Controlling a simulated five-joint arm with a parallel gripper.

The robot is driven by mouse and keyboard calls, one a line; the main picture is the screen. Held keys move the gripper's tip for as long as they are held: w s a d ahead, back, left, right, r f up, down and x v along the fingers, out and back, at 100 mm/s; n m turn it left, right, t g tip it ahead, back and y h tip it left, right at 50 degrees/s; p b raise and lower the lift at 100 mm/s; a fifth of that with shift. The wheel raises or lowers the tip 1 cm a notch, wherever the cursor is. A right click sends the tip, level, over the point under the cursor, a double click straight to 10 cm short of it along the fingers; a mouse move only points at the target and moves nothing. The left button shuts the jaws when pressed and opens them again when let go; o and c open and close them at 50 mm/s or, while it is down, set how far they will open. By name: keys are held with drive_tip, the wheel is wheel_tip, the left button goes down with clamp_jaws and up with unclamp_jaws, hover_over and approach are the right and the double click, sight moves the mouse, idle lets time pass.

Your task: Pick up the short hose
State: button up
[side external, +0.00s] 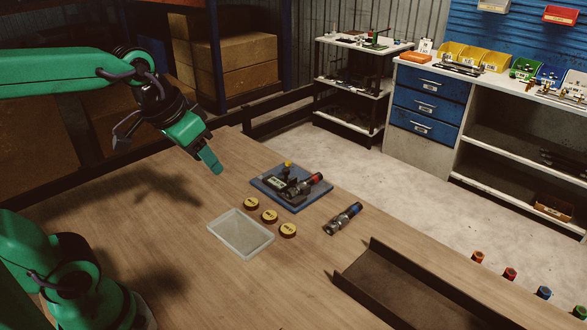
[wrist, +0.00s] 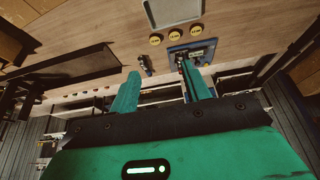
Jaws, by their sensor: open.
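A short dark hose piece (side external: 343,218) with a blue band and metal end fittings lies on the wooden table, right of the blue-based crimper (side external: 262,187). It also shows small in the wrist view (wrist: 145,65). A second dark piece with a red end (side external: 313,181) rests on the crimper base; I cannot tell if it is fixed there. My gripper (side external: 212,163) hangs above the table, left of the crimper, well apart from both pieces. In the wrist view my gripper (wrist: 163,84) has its two green fingers spread, with nothing held between them.
Three yellow-topped round discs (side external: 269,216) and a clear shallow tray (side external: 213,228) are near the crimper. A dark channel-shaped tray (side external: 352,257) lies at front right, with several coloured caps (side external: 509,273) beyond it. The table's left part is clear.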

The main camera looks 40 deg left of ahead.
drive_tip(key=w+r+g, duration=0.1)
drive_tip(key=w, duration=1)
drive_tip(key=g, duration=0.4)
hover_over(308, 180)
wheel_tip(308, 180, down, 18)
drive_tip(key=shift+s, duration=0.1)
drive_tip(key=shift+f, duration=0.25)
drive_tip(key=shift+f, duration=0.1)
drive_tip(key=shift+f, duration=1.2)
drive_tip(key=shift+f, duration=0.1)
